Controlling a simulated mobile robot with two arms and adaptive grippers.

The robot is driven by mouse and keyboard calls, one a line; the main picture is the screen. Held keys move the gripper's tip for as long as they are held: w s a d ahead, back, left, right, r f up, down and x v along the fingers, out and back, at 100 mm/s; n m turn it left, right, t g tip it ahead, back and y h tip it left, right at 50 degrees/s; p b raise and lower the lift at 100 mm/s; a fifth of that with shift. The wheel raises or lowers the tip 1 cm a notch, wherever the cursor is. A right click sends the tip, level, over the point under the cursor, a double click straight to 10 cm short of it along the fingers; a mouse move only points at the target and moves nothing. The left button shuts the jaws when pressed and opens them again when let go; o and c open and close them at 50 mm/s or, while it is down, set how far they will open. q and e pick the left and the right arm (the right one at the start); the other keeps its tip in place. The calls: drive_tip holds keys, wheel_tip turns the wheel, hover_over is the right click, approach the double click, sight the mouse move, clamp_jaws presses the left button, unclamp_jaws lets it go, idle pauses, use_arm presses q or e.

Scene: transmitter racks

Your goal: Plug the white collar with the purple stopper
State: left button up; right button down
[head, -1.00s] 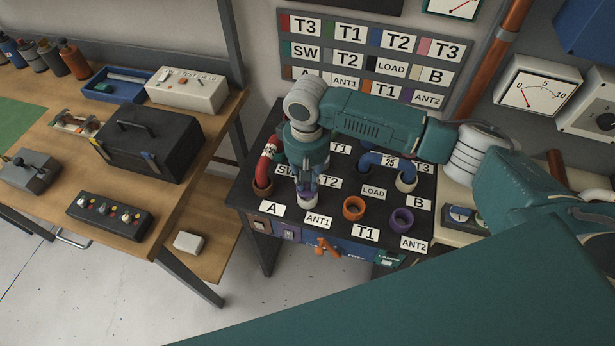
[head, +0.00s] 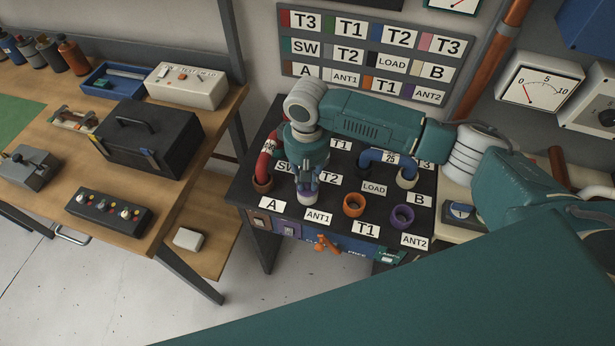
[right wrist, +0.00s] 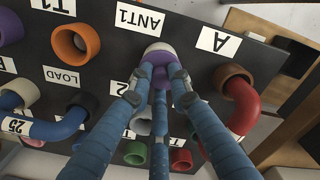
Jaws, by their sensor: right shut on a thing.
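The white collar (head: 308,200) stands on the black panel behind the ANT1 label. My right gripper (head: 308,186) points down over it, its fingers shut on the purple stopper. In the right wrist view the purple stopper (right wrist: 160,57) shows between the blue fingertips (right wrist: 161,75), at the mouth of the white collar (right wrist: 155,47). The fingers hide much of the stopper, and I cannot tell how deep it sits. My left gripper is not in view.
An orange collar (head: 353,207) and a purple collar (head: 402,217) are open to the right. A red curved pipe (head: 265,163) stands close on the left, and a blue pipe (head: 383,159) marked 25 behind right. A wooden bench (head: 165,220) is farther left.

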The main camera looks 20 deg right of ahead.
drive_tip(key=shift+f, duration=0.55)
drive_tip(key=c, duration=1.5)
unclamp_jaws()
drive_tip(key=shift+c, duration=0.2)
wheel_tip(320, 180, up, 12)
